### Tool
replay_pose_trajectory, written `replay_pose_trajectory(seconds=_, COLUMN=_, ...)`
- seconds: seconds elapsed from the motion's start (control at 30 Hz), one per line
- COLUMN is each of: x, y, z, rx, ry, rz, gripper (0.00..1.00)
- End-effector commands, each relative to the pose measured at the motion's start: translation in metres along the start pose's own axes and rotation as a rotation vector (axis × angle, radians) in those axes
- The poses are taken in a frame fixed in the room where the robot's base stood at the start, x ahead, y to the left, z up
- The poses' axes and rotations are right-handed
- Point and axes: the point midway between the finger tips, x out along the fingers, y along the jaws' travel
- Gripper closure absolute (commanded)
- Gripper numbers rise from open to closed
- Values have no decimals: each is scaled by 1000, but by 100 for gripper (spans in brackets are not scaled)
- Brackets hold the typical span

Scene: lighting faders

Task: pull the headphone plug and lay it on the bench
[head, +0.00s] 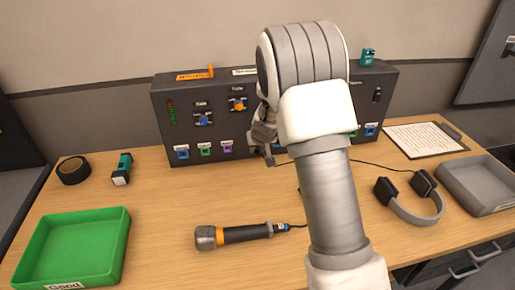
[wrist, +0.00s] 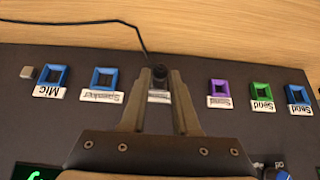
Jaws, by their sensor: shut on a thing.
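My gripper (head: 266,150) is at the front face of the dark panel, low down and near its middle. In the wrist view its two fingers (wrist: 161,74) are closed on the black headphone plug (wrist: 159,71), in line with the row of sockets. A thin black cable (wrist: 139,36) runs from the plug up and to the left. The socket behind the plug is hidden, so I cannot tell how deep the plug sits. The grey headphones (head: 415,203) lie on the wooden bench (head: 165,212) at the right; their cable passes behind my arm.
The panel (head: 163,136) carries knobs and coloured sockets on both sides of the gripper. A microphone (head: 235,235) lies on the bench in front. A green tray (head: 125,240) is at left, a grey tray (head: 450,185) and clipboard (head: 425,140) at right.

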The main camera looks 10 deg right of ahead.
Motion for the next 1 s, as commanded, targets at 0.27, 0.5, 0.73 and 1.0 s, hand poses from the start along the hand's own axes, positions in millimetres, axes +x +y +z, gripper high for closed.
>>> replay_pose_trajectory(seconds=0.27, x=0, y=0, z=0, rx=0, ry=0, rz=0, gripper=100)
replay_pose_trajectory(seconds=0.5, x=-1, y=0, z=2, rx=0, ry=-1, rz=0, gripper=100)
replay_pose_trajectory(seconds=0.73, x=-6, y=0, z=11, rx=2, ry=0, rz=0, gripper=100)
replay_pose_trajectory(seconds=1.0, x=-14, y=0, z=22, rx=1, ry=1, rz=0, gripper=100)
